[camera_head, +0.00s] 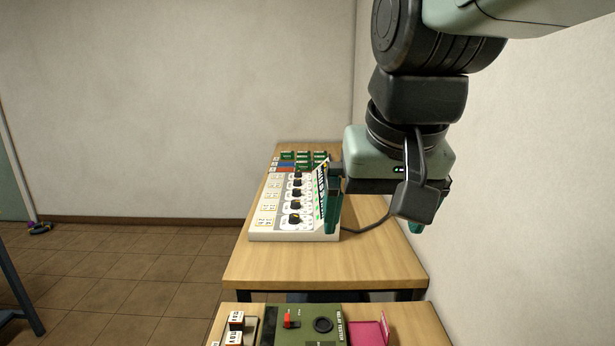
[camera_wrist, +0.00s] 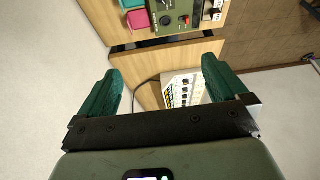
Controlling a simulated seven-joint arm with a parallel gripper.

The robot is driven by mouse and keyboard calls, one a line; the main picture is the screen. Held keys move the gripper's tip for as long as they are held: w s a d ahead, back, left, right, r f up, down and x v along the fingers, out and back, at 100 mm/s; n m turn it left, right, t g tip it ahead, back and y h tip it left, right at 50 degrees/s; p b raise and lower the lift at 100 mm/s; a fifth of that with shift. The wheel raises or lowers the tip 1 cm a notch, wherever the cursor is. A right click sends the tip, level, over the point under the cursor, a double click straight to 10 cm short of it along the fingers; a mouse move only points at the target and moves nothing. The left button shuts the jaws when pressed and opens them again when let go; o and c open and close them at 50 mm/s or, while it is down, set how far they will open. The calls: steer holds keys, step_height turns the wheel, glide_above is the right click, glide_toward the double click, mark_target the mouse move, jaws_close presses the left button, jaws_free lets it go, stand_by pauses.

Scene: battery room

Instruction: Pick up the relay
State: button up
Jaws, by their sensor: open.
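Two small white blocks with orange and dark markings, which look like relays, stand at the near table's left: one relay (camera_head: 236,318) behind the other (camera_head: 233,339). A similar small white block (camera_wrist: 207,15) shows at the top of the wrist view. My gripper (camera_head: 375,218) is open, with its green fingers wide apart and nothing between them. It hangs above the right side of the far table, well away from the small blocks.
An olive relay tester (camera_head: 305,318) and a pink tray (camera_head: 370,334) are on the near table. A teal tray (camera_wrist: 131,4) shows in the wrist view. A white control panel (camera_head: 294,236) with black knobs stands on the far table (camera_head: 330,268), beside my left finger.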

steer(key=shift+t, duration=0.5)
steer(key=s+d+f, duration=0.1)
steer(key=s, duration=0.1)
steer(key=s+d+f, duration=0.1)
steer(key=s, duration=0.2)
steer(key=s+d+f, duration=0.1)
steer(key=s, duration=0.2)
steer(key=shift+s+f, duration=0.2)
steer(key=shift+s, duration=0.05)
steer(key=shift+c, duration=0.6)
steer(key=shift+s+d+f, duration=0.1)
steer(key=shift+s, duration=0.05)
steer(key=shift+c, duration=1.1)
steer(key=c, duration=0.5)
steer(key=shift+c, duration=0.2)
